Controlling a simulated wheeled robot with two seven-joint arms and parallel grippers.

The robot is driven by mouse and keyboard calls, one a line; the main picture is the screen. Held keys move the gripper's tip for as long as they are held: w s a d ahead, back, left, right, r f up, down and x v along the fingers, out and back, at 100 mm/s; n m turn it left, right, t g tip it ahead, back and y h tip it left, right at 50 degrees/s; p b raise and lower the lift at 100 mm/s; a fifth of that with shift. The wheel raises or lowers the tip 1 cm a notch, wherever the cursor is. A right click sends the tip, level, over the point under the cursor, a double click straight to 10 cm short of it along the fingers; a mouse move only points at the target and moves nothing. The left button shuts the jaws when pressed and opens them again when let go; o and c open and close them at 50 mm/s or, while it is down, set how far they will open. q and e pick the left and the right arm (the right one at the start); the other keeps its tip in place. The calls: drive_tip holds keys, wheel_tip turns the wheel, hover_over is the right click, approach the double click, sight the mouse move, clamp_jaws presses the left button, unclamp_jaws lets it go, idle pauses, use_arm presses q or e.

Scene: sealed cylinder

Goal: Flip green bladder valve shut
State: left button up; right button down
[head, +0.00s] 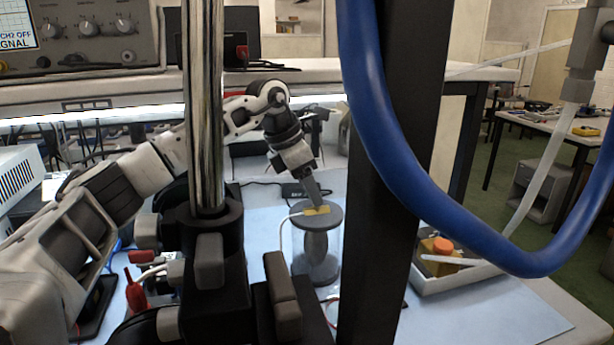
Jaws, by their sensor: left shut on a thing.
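A clear cylinder (329,262) with a flat round grey lid (330,217) stands upright on the pale blue mat. A dark grey bulging shape (316,257), perhaps the bladder, shows inside it. A thin white tube (284,222) leads to the lid from the left. My right gripper is not in view.
A black post and thick blue hose (395,150) block the view right of the cylinder. A white tray (455,277) with an orange-capped yellow item (440,246) stands further right. The mat (490,320) is bare at front right.

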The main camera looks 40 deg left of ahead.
use_arm(q)
drive_tip(key=shift+m, duration=0.4)
drive_tip(key=o, duration=1)
drive_tip(key=shift+w, duration=0.1)
drive_tip(key=shift+r, duration=0.15)
drive_tip(key=v, duration=1.5)
drive_tip(key=shift+a+r+b, duration=0.2)
drive_tip(key=shift+r+b, duration=0.1)
drive_tip(key=shift+s+f, duration=0.1)
drive_tip(key=shift+s, duration=0.15)
